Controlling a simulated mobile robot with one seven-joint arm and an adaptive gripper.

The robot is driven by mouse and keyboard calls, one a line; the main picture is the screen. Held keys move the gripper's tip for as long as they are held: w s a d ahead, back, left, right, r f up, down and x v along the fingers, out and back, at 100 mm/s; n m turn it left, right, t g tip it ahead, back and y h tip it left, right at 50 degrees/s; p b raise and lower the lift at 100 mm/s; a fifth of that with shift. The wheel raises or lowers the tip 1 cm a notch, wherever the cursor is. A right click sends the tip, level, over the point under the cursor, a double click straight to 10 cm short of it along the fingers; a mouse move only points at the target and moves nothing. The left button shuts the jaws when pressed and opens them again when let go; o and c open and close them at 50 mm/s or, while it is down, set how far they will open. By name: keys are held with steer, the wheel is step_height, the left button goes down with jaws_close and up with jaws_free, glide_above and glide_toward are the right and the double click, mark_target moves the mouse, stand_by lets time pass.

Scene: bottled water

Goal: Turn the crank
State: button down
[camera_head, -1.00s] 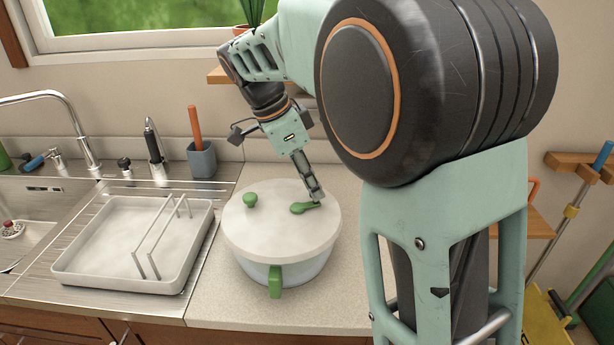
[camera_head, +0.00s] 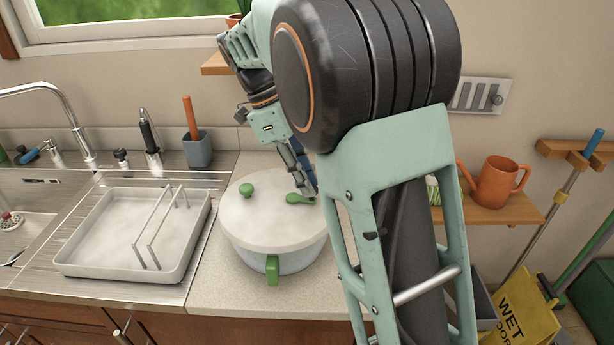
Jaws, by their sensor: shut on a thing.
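A pot-shaped spinner (camera_head: 285,255) with a pale round lid (camera_head: 262,222) stands on the counter. Its green crank (camera_head: 300,199) lies on the right part of the lid. A green knob (camera_head: 247,190) stands at the lid's back left. A green handle (camera_head: 272,270) sticks out of the front side. My gripper (camera_head: 309,191) reaches down to the outer right end of the crank and is shut on it. My arm's large links hide part of the gripper and the counter to its right.
A white tray (camera_head: 88,267) with a wire rack lies on the steel drainboard left of the pot. A grey cup (camera_head: 198,150) and faucet (camera_head: 80,125) stand behind. An orange watering can (camera_head: 493,183) sits on a right shelf. Bare counter (camera_head: 220,295) shows in front of the pot.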

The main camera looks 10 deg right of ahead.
stand_by(0.3)
steer(key=c, duration=1.7)
jaws_free()
steer(key=shift+c, duration=0.2)
steer(key=v, duration=1.2)
